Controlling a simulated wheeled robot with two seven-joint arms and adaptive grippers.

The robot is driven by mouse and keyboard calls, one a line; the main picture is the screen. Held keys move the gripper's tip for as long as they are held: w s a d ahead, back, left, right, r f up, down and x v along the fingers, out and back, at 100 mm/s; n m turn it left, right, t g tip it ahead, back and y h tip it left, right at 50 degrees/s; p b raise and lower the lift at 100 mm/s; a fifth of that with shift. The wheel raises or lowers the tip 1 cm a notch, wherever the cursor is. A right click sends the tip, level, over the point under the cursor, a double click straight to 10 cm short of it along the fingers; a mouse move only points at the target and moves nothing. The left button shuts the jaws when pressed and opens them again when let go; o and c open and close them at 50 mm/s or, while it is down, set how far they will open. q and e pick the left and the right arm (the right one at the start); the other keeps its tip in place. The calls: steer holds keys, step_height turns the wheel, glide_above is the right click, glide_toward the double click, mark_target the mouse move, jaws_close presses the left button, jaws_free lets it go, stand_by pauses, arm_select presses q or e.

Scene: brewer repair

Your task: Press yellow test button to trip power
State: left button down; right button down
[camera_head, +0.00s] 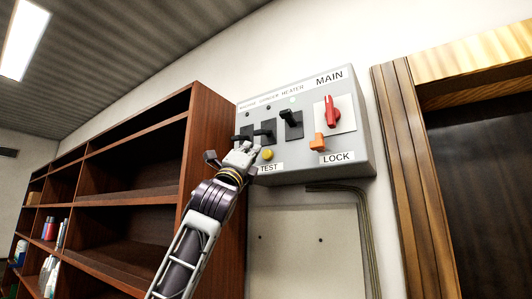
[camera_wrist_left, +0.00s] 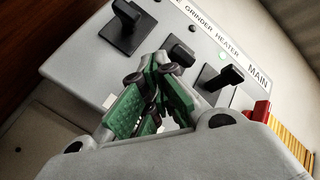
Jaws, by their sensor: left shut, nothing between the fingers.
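The grey power panel (camera_head: 350,160) hangs on the wall, with MAIN, LOCK and TEST labels. The round yellow test button (camera_head: 267,154) sits low on its face, just above the TEST label (camera_head: 269,167). My left gripper (camera_head: 249,150) is shut and empty, with its fingertips at the panel's lower left, just left of the button. I cannot tell whether it touches the panel. In the left wrist view, the green-padded fingers (camera_wrist_left: 154,75) are together in front of the panel (camera_wrist_left: 85,63), and the button is hidden. My right gripper is not in view.
Black levers (camera_head: 290,118) stick out above the button. A red MAIN handle (camera_head: 332,112) and an orange lock piece (camera_head: 318,142) are to its right. A brown bookshelf (camera_head: 213,150) stands close on the left; a wooden door frame (camera_head: 402,170) is right.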

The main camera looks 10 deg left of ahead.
arm_select(q)
steer(key=shift+w+d+p, duration=0.35)
steer(key=shift+w, duration=0.5)
steer(key=shift+w+d+p, duration=0.3)
steer(key=shift+w+p, duration=0.35)
steer(key=shift+w, duration=0.25)
stand_by(2.4)
steer(key=shift+s, duration=0.15)
stand_by(0.4)
steer(key=shift+s+a+b, duration=0.3)
steer(key=shift+s, duration=0.4)
steer(key=shift+s, duration=0.1)
steer(key=shift+s+a+b, duration=0.2)
steer(key=shift+s+a, duration=0.1)
steer(key=shift+s, duration=0.45)
steer(key=shift+s+a+b, duration=0.2)
steer(key=shift+s+a, duration=0.05)
steer(key=shift+s, duration=0.55)
steer(key=shift+s+a+b, duration=0.2)
steer(key=shift+s+a, duration=0.1)
steer(key=shift+s, duration=0.45)
steer(key=shift+w, duration=0.1)
